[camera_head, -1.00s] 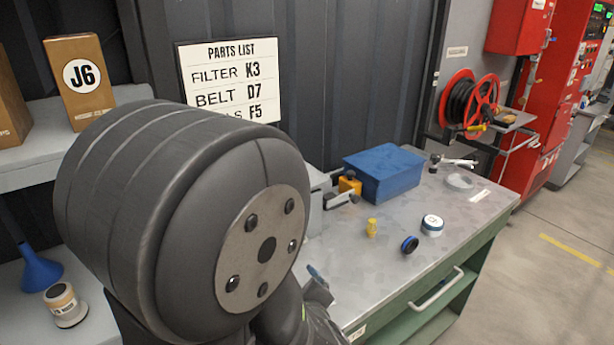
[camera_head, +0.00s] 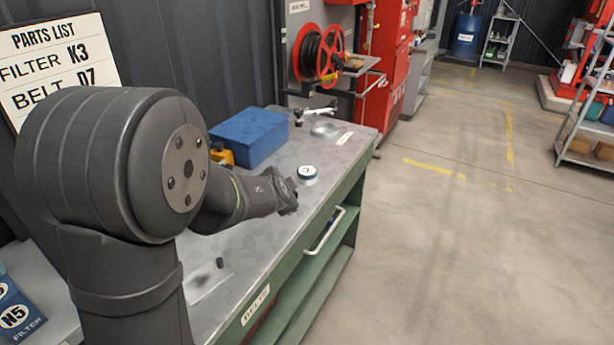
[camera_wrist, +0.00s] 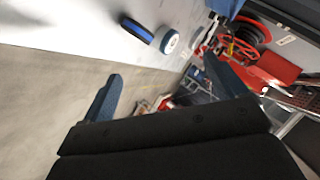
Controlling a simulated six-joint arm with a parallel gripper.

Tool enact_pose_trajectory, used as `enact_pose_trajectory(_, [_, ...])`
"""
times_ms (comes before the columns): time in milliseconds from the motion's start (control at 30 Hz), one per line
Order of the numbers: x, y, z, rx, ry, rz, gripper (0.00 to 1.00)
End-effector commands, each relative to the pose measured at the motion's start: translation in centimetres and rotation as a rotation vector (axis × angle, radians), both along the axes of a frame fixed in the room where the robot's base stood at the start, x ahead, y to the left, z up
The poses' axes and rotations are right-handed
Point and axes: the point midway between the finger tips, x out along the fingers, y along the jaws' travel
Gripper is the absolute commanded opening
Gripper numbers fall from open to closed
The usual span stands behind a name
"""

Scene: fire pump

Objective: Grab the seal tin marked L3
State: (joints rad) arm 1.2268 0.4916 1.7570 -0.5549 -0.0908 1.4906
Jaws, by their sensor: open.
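A small round tin (camera_head: 307,173) with a white lid and blue side stands on the metal bench top; the mark on its lid is too small to read. It also shows as a pale disc in the wrist view (camera_wrist: 170,42). No L3 mark is readable. My gripper (camera_wrist: 165,88) is open and empty, its two blue fingers spread wide, apart from the tin. In the head view my gripper's end (camera_head: 288,190) is just in front of and left of the tin.
A blue box (camera_head: 250,135) and a yellow item (camera_head: 222,155) stand behind my forearm on the bench (camera_head: 340,160). A wrench-like tool (camera_head: 318,111) lies at the far end. A parts list sign (camera_head: 55,60) hangs at left. Open floor lies to the right.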

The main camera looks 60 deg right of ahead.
Motion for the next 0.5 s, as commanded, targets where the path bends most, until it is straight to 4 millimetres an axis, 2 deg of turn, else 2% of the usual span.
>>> enact_pose_trajectory(33, [-0.3, -1.7, 0.3, -0.011, 0.064, 0.005, 0.89])
enact_pose_trajectory(200, [-1.1, -5.9, 1.3, -0.007, 0.293, 0.065, 0.89])
enact_pose_trajectory(500, [-0.8, -11.0, 2.9, 0.063, 0.605, 0.319, 0.89])
